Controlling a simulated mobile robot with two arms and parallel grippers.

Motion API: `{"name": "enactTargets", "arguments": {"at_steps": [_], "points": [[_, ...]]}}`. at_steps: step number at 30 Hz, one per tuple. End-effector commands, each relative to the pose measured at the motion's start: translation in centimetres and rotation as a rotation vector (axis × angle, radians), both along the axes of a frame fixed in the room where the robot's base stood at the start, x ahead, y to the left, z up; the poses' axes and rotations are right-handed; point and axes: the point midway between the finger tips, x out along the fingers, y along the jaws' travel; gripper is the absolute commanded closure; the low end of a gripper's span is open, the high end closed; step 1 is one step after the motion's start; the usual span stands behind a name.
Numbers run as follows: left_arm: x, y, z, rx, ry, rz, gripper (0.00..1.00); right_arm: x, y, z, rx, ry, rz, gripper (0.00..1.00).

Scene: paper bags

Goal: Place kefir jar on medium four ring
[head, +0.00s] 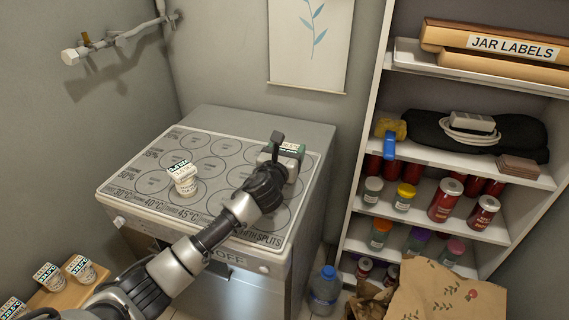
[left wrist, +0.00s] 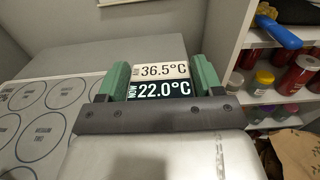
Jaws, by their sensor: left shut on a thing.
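My left gripper (head: 286,152) is over the right back part of the ringed hot plate (head: 150,208). In the left wrist view its green fingers (left wrist: 150,78) are shut on a jar with a tag (left wrist: 160,72) reading 36.5°C and NOW 22.0°C. The jar's body is hidden below the tag, and I cannot tell whether it touches the plate. Another white jar with a tag (head: 184,182) stands upright on a ring at the plate's left middle. Printed rings cover the plate; the medium four ring's name is not readable. My right gripper is not in view.
Several tagged jars, one of them here (head: 80,268), stand on a wooden board (head: 62,298) at the lower left. A shelf unit (head: 365,150) with cans and jars is close on the right. A water bottle (head: 324,290) and a paper bag (head: 435,292) are below.

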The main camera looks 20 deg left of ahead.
Motion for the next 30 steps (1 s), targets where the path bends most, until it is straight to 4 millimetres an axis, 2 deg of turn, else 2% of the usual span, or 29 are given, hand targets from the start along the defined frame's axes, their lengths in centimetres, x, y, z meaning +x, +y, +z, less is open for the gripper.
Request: {"name": "enactTargets", "arguments": {"at_steps": [5, 12, 25, 26, 30], "points": [[0.6, 1.0, -0.9, -0.002, -0.001, -0.001, 0.67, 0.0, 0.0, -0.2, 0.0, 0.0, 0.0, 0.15], [0.6, 0.9, -4.3, -0.005, -0.001, -0.001, 0.67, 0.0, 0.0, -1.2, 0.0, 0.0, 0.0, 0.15], [0.6, 1.0, -5.0, -0.001, -0.002, -0.002, 0.67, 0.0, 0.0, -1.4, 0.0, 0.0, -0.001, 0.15], [0.6, 1.0, -5.0, -0.001, -0.001, -0.001, 0.31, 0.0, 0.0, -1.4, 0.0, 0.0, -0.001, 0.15], [0.6, 1.0, -5.0, -0.001, 0.0, -0.001, 0.1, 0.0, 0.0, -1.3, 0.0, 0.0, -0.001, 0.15]]}}
